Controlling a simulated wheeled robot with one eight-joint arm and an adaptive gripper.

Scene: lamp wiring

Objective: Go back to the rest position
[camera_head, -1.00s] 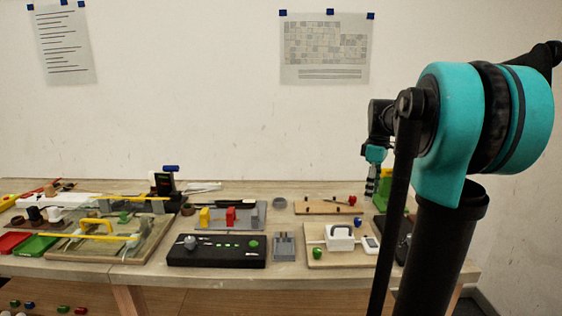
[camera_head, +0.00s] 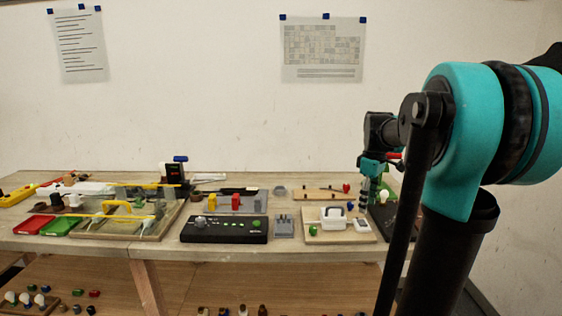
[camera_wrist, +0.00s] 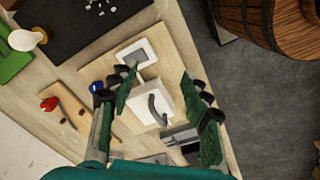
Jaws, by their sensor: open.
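My gripper (camera_wrist: 160,84) is open in the wrist view, its two green fingers apart with nothing held between them. It hangs above a wooden board with a white block with a handle (camera_wrist: 152,106) and a small white device (camera_wrist: 138,54). In the head view my gripper (camera_head: 364,192) points down at the right end of the bench, partly hidden by my arm. The white block (camera_head: 331,218) shows there just left of it, and the white device (camera_head: 361,224) lies below it. Whether the fingers touch anything is not clear.
A barrel (camera_wrist: 265,20) stands beyond the bench edge, on grey floor. In the head view, a black panel (camera_head: 225,230) and red and green trays (camera_head: 34,225) crowd the bench (camera_head: 290,255).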

